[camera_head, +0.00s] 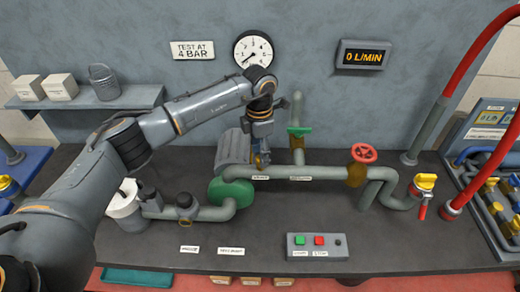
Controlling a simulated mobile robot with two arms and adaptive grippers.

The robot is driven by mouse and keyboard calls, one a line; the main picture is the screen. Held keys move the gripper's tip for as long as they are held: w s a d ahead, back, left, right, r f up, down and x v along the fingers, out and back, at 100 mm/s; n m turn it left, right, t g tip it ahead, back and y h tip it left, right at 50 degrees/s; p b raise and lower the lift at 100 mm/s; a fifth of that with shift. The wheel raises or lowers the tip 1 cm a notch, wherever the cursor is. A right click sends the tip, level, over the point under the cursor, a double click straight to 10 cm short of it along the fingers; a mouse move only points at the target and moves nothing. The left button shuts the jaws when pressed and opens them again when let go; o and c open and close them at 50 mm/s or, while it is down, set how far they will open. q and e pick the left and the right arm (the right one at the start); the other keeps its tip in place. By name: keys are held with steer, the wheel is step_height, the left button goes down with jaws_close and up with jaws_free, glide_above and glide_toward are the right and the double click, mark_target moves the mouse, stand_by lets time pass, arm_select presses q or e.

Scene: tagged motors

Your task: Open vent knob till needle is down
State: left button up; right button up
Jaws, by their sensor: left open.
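A round white pressure gauge (252,49) hangs on the back wall; its dark needle seems to point to the lower left, partly behind my arm. My left gripper (262,158) points down over the pipework near the green pump (231,192). Its fingers are open, close to the pipe just right of the pump. A small label (260,177) sits on the pipe below them, too small to read. The gripper covers whatever knob is there, and I cannot tell whether it touches it. My right gripper is out of view.
A button box (317,246) sits in front. The wall display (362,57) reads 0 L/MIN.

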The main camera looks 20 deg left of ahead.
arm_select(q)
steer(key=shift+f, duration=0.7)
jaws_close()
steer(key=shift+f+n+b, duration=0.1)
steer(key=shift+n+b, duration=0.3)
steer(key=shift+b, duration=0.3)
steer(key=shift+r, duration=0.2)
jaws_free()
